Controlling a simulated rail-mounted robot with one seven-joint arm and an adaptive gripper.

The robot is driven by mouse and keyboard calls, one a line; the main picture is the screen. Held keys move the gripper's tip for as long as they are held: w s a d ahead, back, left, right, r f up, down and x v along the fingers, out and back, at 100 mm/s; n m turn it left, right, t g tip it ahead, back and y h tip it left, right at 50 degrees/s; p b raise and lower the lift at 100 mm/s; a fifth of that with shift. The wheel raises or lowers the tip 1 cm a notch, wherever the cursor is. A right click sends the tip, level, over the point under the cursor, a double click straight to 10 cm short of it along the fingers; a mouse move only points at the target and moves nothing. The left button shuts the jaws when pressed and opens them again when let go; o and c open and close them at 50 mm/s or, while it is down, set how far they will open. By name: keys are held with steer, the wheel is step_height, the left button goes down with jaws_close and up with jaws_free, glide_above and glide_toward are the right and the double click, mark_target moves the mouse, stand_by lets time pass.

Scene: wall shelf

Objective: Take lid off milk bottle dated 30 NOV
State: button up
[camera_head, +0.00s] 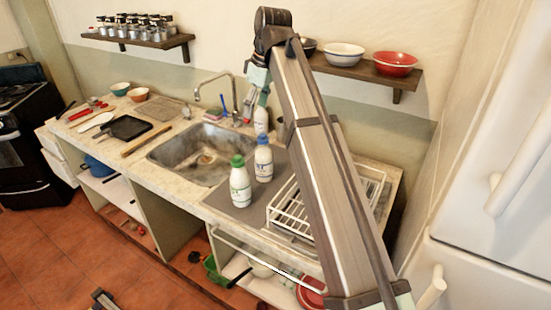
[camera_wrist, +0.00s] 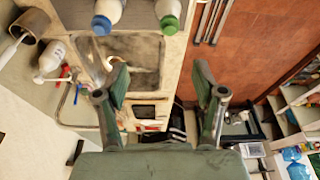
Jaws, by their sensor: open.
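Two white milk bottles stand upright side by side on the counter right of the sink. The green-lidded bottle (camera_head: 240,187) is nearer the counter's front edge. The blue-lidded bottle (camera_head: 264,162) is just behind and right of it. Their printed dates are too small to read. In the wrist view, the blue lid (camera_wrist: 102,25) and the green lid (camera_wrist: 169,25) show at the top edge, both on their bottles. My gripper (camera_wrist: 161,88) is open and empty, with its fingers apart from both bottles. In the head view, my arm partly hides the gripper end.
A sink (camera_head: 203,153) with a faucet (camera_head: 212,85) lies left of the bottles. A white dish rack (camera_head: 290,210) stands close on their right. A white bottle (camera_head: 261,120) is behind the sink. A wall shelf (camera_head: 345,68) with bowls hangs above, and the fridge (camera_head: 480,200) is at right.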

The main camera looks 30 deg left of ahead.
steer(key=s+n, duration=0.1)
steer(key=p, duration=0.5)
glide_above(238, 157)
steer(key=d, duration=0.1)
steer(key=f, duration=1.2)
steer(key=shift+w+d+f, duration=0.15)
steer(key=shift+w+f, duration=0.1)
steer(key=shift+f, duration=0.15)
steer(key=shift+p+x, duration=0.7)
steer(key=shift+x, duration=1.3)
steer(key=shift+s, duration=0.15)
steer(key=c, duration=1.1)
